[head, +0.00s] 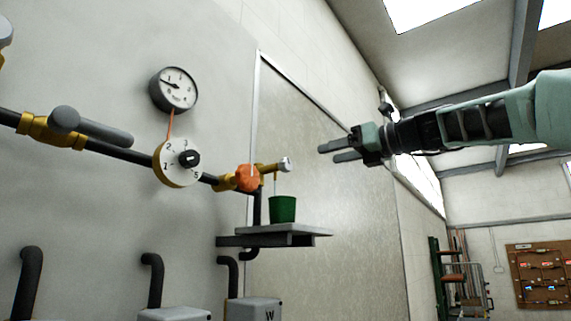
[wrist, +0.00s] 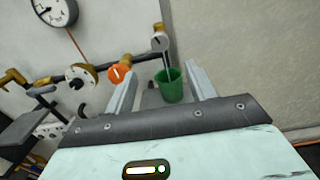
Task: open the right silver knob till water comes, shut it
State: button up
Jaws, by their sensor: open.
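The silver knob (head: 286,164) sits at the right end of the brass fitting on the wall pipe; it also shows in the wrist view (wrist: 159,44). A thin line runs down from the fitting toward a green cup (head: 283,209); I cannot tell whether it is spout or water. The cup stands upright below, and in the wrist view (wrist: 171,88) it appears between my fingers. My gripper (head: 326,153) is open and empty, to the right of the knob and apart from it. Its two fingers point at the wall in the wrist view (wrist: 160,72).
An orange knob (head: 248,178) is just left of the fitting. Further left are a numbered dial (head: 178,162), a pressure gauge (head: 173,89) and a brass valve with a grey lever (head: 92,128). A grey shelf (head: 300,231) holds the cup. Open room lies right of the knob.

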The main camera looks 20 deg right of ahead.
aim_at(289, 165)
jog(key=p+x, duration=0.5)
jog(key=x, duration=0.9)
jog(key=shift+w+a+p, duration=0.15)
jog(key=shift+w+p, duration=0.05)
jog(key=shift+p, duration=0.15)
jog(key=shift+c, duration=0.3)
jog(key=c, duration=0.9)
